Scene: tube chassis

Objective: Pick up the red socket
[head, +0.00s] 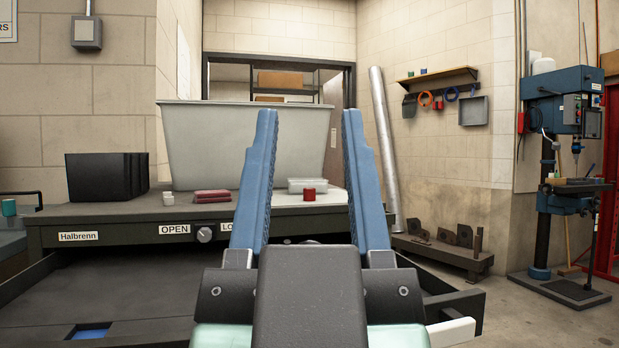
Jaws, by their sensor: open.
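The fingers are nearer to the camera than the socket; I see no contact. The socket's front and top show clearly.
A clear lidded box (307,184) sits just behind the socket. A big pale bin (215,145) stands behind. Dark red flat items (211,196), a white cylinder (169,199) and a black container (98,177) are to the left. An open drawer (130,290) juts out below.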

